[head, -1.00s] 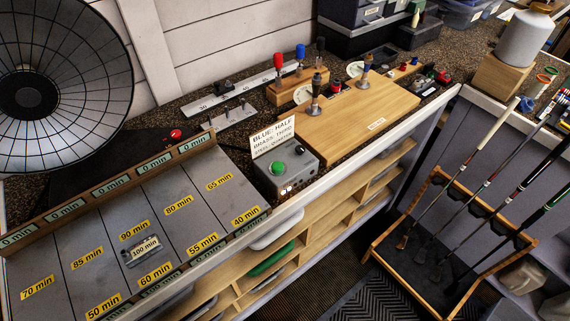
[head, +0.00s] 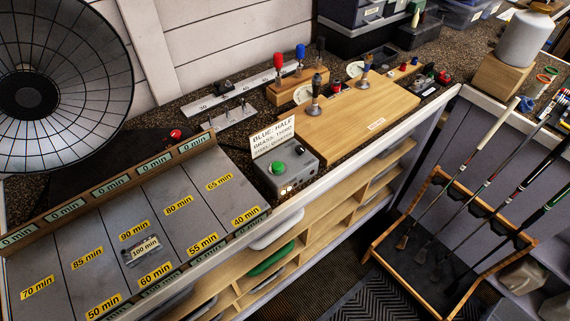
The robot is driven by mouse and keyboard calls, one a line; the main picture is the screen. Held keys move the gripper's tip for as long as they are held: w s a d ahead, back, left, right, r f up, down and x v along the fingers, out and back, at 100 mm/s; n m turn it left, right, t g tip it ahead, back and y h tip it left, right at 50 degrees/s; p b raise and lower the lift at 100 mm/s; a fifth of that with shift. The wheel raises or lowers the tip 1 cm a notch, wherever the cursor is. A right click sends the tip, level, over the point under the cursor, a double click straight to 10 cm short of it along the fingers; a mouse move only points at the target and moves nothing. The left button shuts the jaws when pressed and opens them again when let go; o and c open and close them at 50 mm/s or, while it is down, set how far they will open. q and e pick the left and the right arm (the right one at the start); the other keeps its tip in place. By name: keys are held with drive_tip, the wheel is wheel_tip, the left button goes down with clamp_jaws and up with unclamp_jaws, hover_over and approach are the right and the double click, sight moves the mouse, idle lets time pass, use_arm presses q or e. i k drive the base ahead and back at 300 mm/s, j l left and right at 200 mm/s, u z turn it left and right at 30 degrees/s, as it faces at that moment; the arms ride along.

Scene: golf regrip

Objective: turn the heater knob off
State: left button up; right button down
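A large round dish heater (head: 85,75) with a wire grille and dark centre stands at the upper left; it does not glow. A small red knob-like part (head: 175,134) shows on the dark surface to its right; its setting is too small to read. A grey control box (head: 268,181) near the bench's front edge has a green button (head: 279,168), a small black knob (head: 300,151) and small lights on its front. I cannot tell for certain which knob belongs to the heater. Neither of my grippers is in view.
A grey panel (head: 60,260) with yellow minute labels fills the lower left, with a small "100 min" block (head: 142,250) on it. A printed sign (head: 272,137) stands behind the control box. A wooden board (head: 350,125) lies to the right. A club rack (head: 385,240) stands at right.

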sight(176, 134)
drive_tip(key=k+l+u, duration=0.1)
drive_tip(key=u, duration=0.3)
drive_tip(key=k+u, duration=0.15)
drive_tip(key=u, duration=0.25)
drive_tip(key=k+u, duration=0.15)
drive_tip(key=u, duration=0.25)
